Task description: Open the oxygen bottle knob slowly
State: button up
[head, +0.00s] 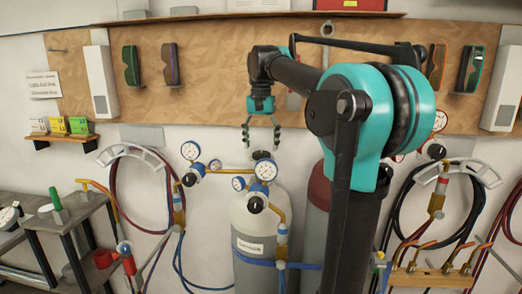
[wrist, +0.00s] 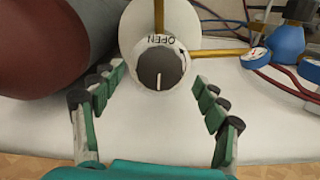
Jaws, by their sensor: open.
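The oxygen bottle (head: 255,222) is the pale grey cylinder with a small white label in the head view. Its top also shows in the wrist view (wrist: 200,22). On top sits the dark round knob (wrist: 160,68) with a white pointer line towards the bottom of the wrist view. A white ring around it reads "OPEN" with a curved arrow. My gripper (head: 261,142) hangs above the bottle, pointing down. In the wrist view its green-and-black fingers are spread, one on each side of the knob, with visible gaps and nothing held.
A dark red cylinder (wrist: 50,45) stands close beside the bottle. Gauges (head: 265,170) and brass pipes are attached at the bottle's front. Hoses (head: 120,190) hang on the wall at left. A metal workbench (head: 55,225) stands at far left.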

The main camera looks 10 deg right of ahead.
jog(key=shift+f, duration=1.15)
jog(key=shift+c, duration=0.6)
jog(key=c, duration=1)
jog(key=shift+n, duration=0.3)
jog(key=shift+n, duration=2.6)
jog(key=shift+d, duration=0.1)
